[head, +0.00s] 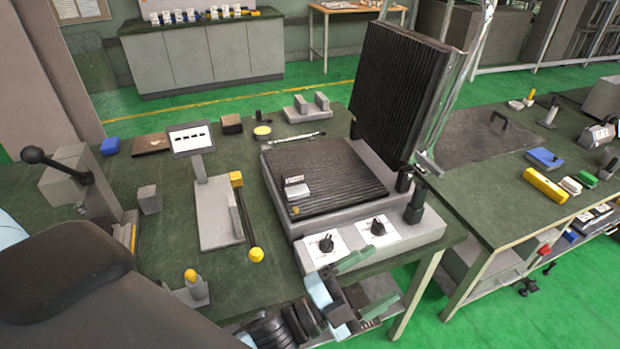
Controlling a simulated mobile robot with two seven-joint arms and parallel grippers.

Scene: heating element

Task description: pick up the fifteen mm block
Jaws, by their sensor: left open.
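No block in the head view can be read as fifteen mm; the markings are too small. A small light grey block (298,191) lies on the black ribbed lower plate (335,170) of the heating element, with a small dark-and-white labelled piece touching its back edge. A larger grey block (149,199) stands on the green bench top at left. My left gripper (386,274) is open and empty, its greenish fingers apart, in front of the heating element's knob panel. It is clear of both blocks. My right gripper is not in view.
The heating element's ribbed lid (400,90) stands raised at the back. Two black knobs (327,243) and a black upright handle (416,203) line its front. A grey stand with yellow ends (215,210) is left of it. A second bench (500,205) is at right.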

